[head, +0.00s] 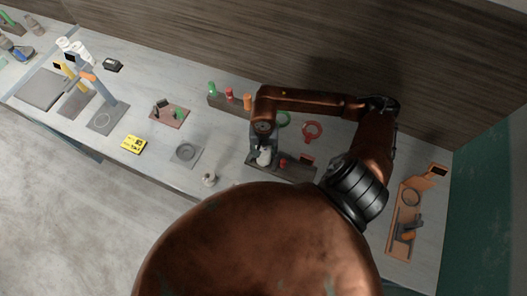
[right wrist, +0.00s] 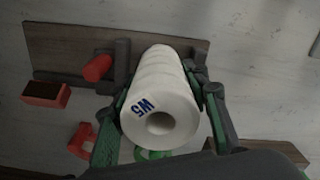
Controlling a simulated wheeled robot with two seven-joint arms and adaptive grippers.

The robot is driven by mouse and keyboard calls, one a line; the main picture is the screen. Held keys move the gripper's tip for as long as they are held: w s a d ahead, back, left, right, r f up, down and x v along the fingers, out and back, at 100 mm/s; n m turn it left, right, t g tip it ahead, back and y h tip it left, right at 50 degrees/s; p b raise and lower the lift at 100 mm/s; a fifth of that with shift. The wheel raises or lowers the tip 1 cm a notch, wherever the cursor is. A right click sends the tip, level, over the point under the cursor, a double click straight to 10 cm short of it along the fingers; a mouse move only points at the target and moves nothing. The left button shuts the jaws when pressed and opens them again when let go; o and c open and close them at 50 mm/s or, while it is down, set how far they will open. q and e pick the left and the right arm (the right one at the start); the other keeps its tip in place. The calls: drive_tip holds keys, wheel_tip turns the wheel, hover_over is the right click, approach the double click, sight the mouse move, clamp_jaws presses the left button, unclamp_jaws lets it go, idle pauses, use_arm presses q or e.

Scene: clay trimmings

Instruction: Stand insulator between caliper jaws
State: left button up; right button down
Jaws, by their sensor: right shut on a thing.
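A white ribbed insulator (right wrist: 160,100) marked W5 is in my right gripper (right wrist: 160,112), its hollow end facing the wrist camera. The green-padded fingers are shut on its two sides. In the head view the insulator (head: 264,158) is upright under my right gripper (head: 263,147), over the caliper's dark board (head: 296,171). In the right wrist view the caliper board (right wrist: 55,48) runs behind it, with a grey jaw (right wrist: 122,62) and a red knob (right wrist: 97,68) on its left. I cannot tell whether its base touches the board. My left gripper is not in view.
A small white piece (head: 208,180) stands near the front edge, left of the caliper. A grey plate with a ring (head: 186,152) lies further left. A red block (right wrist: 45,94) is beside the caliper. A rack with coloured pieces (head: 219,103) and a red ring (head: 312,131) are behind.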

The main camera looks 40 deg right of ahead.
drive_tip(key=shift+f, duration=0.15)
drive_tip(key=c, duration=1.1)
unclamp_jaws()
drive_tip(key=shift+r, duration=0.45)
wheel_tip(320, 180, up, 12)
drive_tip(key=shift+f+b, duration=0.25)
drive_tip(key=shift+b, duration=0.45)
